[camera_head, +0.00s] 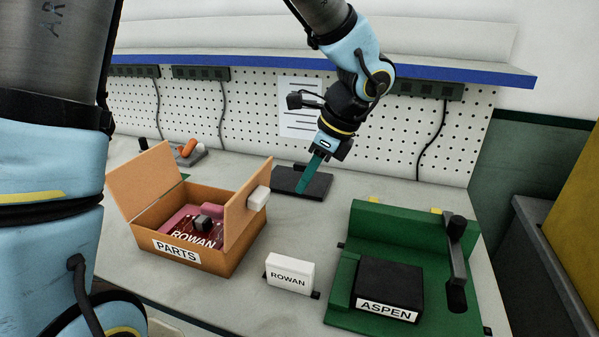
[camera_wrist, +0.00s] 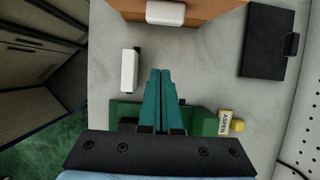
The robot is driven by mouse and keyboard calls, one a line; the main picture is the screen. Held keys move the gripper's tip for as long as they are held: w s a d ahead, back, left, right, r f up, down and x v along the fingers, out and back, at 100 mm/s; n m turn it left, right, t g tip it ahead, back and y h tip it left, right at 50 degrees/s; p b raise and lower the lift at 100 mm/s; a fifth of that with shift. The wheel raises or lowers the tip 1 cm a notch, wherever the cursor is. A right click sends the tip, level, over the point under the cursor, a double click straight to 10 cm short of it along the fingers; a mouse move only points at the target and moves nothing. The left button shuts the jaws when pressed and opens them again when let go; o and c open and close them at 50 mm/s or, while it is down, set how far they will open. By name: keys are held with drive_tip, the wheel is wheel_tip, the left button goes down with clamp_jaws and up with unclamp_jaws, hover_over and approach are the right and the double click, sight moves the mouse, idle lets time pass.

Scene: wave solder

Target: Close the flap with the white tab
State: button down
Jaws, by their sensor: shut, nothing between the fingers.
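An orange box (camera_head: 221,261) labelled PARTS stands at centre left on the bench. Its right flap (camera_head: 237,207) is raised and carries the white tab (camera_head: 258,198) on its outer side. Another flap (camera_head: 142,183) stands raised at the left. The top is open, and a red ROWAN item (camera_head: 196,238) shows inside. My gripper (camera_head: 302,188) is shut and empty, pointing down to the right of the box, apart from the tab. In the wrist view, the closed teal fingertips (camera_wrist: 160,72) lie below the white tab (camera_wrist: 165,13) and the orange flap (camera_wrist: 208,9).
A white ROWAN block (camera_head: 289,272) stands right of the box. A green fixture (camera_head: 343,287) holds a black ASPEN block (camera_head: 390,283) and has an upright black lever (camera_head: 457,250). A dark flat pad (camera_head: 318,187) lies behind my gripper. A blue-edged shelf (camera_head: 430,72) runs above.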

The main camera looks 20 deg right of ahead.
sight(256, 203)
drive_tip(key=w+a+f+p, duration=0.2)
drive_tip(key=w+a+f, duration=0.2)
drive_tip(key=f, duration=0.1)
drive_tip(key=shift+w+a+f+p, duration=0.2)
drive_tip(key=shift+w+a+p, duration=0.1)
drive_tip(key=shift+a+p, duration=0.1)
drive_tip(key=shift+a+r, duration=0.15)
drive_tip(key=shift+w+a+r, duration=0.1)
drive_tip(key=shift+w+r, duration=0.05)
idle(0.3)
